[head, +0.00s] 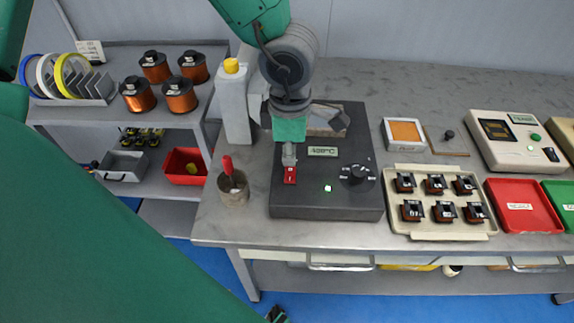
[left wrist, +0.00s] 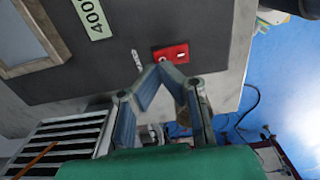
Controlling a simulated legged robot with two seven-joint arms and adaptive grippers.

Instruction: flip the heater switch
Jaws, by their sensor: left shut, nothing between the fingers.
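The heater (head: 326,205) is a dark grey box on the bench with a display reading about 400°C. Its red rocker switch (head: 290,175) sits at the front left of the top face. The switch also shows in the left wrist view (left wrist: 172,53). A small green light (head: 327,188) glows beside a black knob (head: 357,174). My left gripper (head: 289,160) points down at the switch, shut and empty. In the left wrist view its joined fingertips (left wrist: 160,67) are right at the switch's edge. I cannot tell whether they touch it. My right gripper is not in view.
A white bottle with a yellow cap (head: 235,105) and a cup with a red-handled tool (head: 233,188) stand left of the heater. A tray of small coils (head: 440,229) sits close on its right. A shelf with copper spools (head: 181,95) is further left.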

